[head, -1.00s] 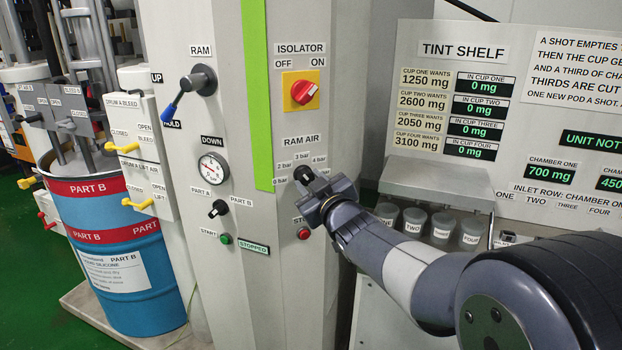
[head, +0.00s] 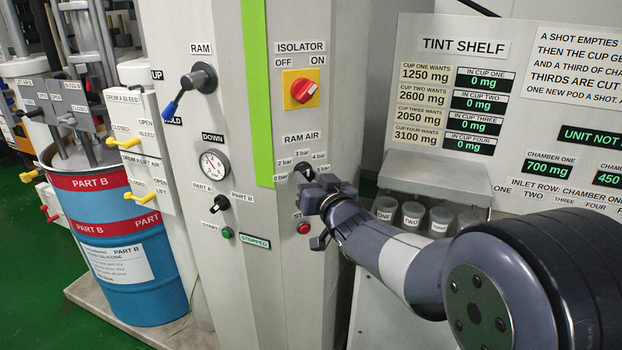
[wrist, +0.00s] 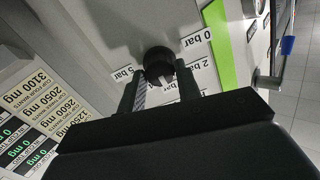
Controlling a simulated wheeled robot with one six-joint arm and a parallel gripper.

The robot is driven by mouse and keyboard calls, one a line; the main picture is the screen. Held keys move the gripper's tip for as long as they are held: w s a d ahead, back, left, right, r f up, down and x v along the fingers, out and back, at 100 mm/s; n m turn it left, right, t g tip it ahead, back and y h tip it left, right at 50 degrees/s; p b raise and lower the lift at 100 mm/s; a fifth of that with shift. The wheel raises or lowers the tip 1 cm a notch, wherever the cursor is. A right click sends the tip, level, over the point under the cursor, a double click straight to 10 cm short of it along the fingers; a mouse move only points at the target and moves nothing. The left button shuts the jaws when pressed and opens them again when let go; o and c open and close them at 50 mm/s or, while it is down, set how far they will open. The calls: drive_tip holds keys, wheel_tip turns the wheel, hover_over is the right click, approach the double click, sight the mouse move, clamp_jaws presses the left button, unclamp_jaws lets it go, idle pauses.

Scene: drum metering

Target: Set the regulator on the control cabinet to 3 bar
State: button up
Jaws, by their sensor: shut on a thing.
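The regulator is a small black knob (head: 304,172) under the RAM AIR label on the front of the control cabinet (head: 285,225). Bar labels ring it. My gripper (head: 312,187) is at the knob, coming from the lower right and rolled to a slant. In the wrist view the knob (wrist: 158,61) sits between the tips of my two fingers (wrist: 159,78), and the gripper is shut on it. The 0, 2 and 5 bar labels show there. The knob's pointer is hidden, so I cannot tell its exact setting. The gauge (head: 214,165) needle points up and left.
The red isolator switch (head: 303,91) is above the regulator and a red button (head: 303,228) is below it. The tint shelf (head: 435,178) with several cups stands close on the right. The ram lever (head: 190,87) is at the upper left.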

drive_tip(key=shift+f, duration=0.15)
drive_tip(key=o, duration=1)
drive_tip(key=b+v, duration=0.1)
drive_tip(key=v, duration=1)
drive_tip(key=shift+w, duration=0.15)
drive_tip(key=p+x, duration=0.1)
drive_tip(key=x, duration=1)
drive_tip(key=shift+s, duration=0.2)
